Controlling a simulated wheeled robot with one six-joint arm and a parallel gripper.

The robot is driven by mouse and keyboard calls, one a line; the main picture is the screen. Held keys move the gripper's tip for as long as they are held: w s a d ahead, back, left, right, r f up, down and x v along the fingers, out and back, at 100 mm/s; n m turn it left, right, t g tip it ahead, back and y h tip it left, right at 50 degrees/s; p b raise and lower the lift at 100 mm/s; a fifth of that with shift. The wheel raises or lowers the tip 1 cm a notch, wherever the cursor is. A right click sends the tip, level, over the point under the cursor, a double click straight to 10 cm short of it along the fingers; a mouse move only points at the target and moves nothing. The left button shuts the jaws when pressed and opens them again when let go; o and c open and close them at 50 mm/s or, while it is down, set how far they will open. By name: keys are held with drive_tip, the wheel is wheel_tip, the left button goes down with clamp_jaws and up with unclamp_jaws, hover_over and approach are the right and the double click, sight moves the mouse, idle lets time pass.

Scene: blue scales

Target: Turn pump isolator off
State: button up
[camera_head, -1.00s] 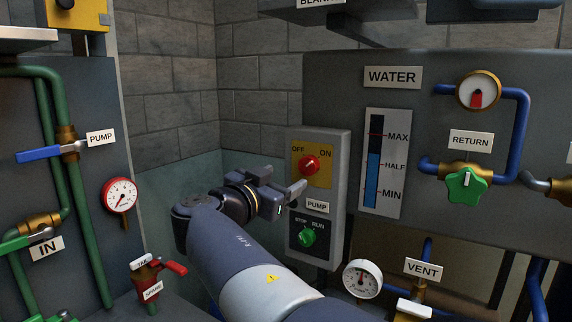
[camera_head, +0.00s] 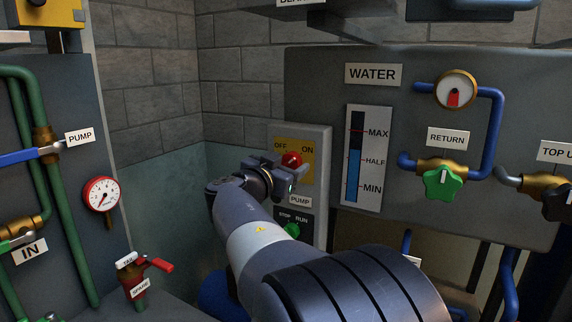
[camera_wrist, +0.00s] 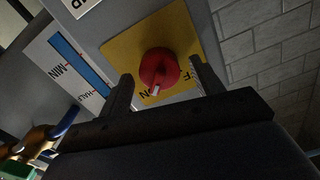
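The pump isolator is a red rotary knob (camera_head: 291,160) on a yellow plate (camera_head: 307,176) marked OFF at left and ON at right, on a grey box. In the wrist view the red knob (camera_wrist: 160,66) shows a white mark pointing toward the ON label. My gripper (camera_head: 289,172) is in front of the plate and covers its lower part. In the wrist view my gripper (camera_wrist: 162,70) is open, with one finger on each side of the knob. I see gaps between fingers and knob there; the knob is not gripped.
Below is a green STOP/RUN knob (camera_head: 291,231), partly behind my arm. A PUMP label (camera_head: 300,201) sits between the knobs. The water level gauge (camera_head: 366,157) and a green return valve (camera_head: 443,183) are to the right. A blue-handled lever (camera_head: 20,157) is at left.

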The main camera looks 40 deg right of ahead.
drive_tip(key=c, duration=0.9)
drive_tip(key=shift+f+n+b, duration=0.1)
drive_tip(key=shift+n+b, duration=0.2)
drive_tip(key=shift+b, duration=0.1)
drive_tip(key=n+b, duration=0.4)
drive_tip(key=shift+f, duration=0.1)
drive_tip(key=n+b, duration=0.2)
drive_tip(key=n, duration=0.4)
drive_tip(key=shift+w+n, duration=0.1)
drive_tip(key=shift+n, duration=0.2)
drive_tip(key=n, duration=0.3)
drive_tip(key=shift+n, duration=1.8)
